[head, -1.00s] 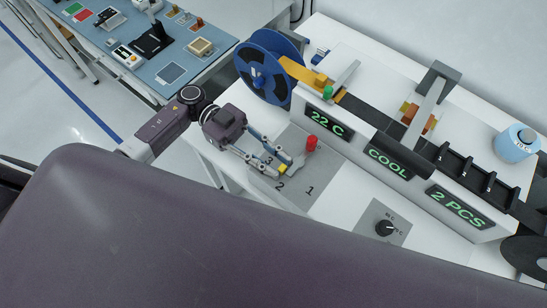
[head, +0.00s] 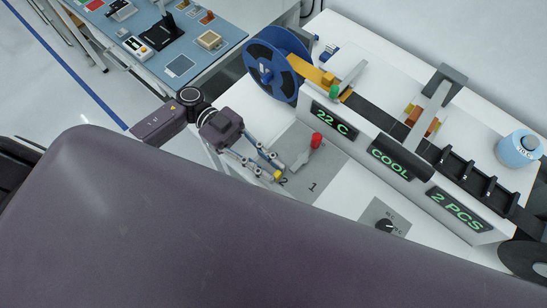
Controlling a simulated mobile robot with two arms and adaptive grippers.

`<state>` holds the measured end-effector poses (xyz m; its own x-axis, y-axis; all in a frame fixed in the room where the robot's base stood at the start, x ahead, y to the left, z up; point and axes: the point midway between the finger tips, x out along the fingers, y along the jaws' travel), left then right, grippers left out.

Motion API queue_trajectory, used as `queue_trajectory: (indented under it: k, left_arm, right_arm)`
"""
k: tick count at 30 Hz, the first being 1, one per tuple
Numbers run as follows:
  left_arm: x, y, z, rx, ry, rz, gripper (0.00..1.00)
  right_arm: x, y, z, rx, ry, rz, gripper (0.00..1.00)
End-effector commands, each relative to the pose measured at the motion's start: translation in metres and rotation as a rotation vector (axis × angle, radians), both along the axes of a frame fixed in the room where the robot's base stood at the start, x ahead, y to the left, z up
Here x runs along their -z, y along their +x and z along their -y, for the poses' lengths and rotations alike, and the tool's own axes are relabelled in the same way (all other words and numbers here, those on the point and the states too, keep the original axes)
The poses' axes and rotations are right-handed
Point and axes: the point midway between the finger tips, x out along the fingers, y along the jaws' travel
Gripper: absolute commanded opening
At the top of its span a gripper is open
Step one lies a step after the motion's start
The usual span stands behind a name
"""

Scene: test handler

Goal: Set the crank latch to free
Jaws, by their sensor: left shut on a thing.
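A grey plate (head: 327,187) marked with numbers lies on the white bench top. The 1 shows clearly and the 2 is partly covered by my left gripper. On the plate is a short grey lever (head: 300,161) with a red knob (head: 317,139) at its upper right end; I take it for the crank latch. My left gripper (head: 277,172) is at the plate's left part, shut on a small yellow piece (head: 278,176). I cannot tell whether this piece joins the lever. The word "free" is not readable. My right gripper is not in view.
A machine with green displays reading 22 C (head: 333,122), COOL (head: 390,162) and 2 PCS (head: 456,211) stands behind the plate. A black dial (head: 386,225) is to the right. A blue reel (head: 277,64) stands behind my gripper.

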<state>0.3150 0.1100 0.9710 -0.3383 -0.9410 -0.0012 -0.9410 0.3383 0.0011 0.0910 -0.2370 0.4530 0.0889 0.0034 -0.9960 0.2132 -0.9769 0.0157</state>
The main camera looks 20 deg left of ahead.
Motion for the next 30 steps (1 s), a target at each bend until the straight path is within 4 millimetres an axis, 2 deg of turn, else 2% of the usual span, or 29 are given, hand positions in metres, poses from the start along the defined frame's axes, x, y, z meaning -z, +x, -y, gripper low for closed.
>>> queue_trajectory:
  k: [2,3,7,15,19,23,30]
  left_arm:
    - [0.001,-0.003,0.0,0.008,0.0,-0.004,0.0]
    - [0.001,-0.003,0.0,0.008,0.0,-0.004,0.18]
    - [0.001,-0.002,0.0,0.006,0.0,-0.004,0.32]
    - [0.001,-0.001,0.0,0.004,0.001,-0.003,0.33]
    - [0.001,0.002,-0.008,0.004,0.003,-0.003,0.33]
    - [0.001,0.01,-0.029,0.001,0.005,-0.003,0.33]
    - [0.001,0.027,-0.078,0.001,0.003,-0.003,0.33]
  right_arm:
    - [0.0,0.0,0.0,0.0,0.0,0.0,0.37]
    - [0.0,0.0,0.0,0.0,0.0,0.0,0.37]
    - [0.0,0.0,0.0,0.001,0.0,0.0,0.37]
    - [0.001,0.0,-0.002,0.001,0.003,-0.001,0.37]
    - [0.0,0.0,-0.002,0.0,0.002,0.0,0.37]
    - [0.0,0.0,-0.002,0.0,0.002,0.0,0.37]
    - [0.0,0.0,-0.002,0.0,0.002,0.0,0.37]
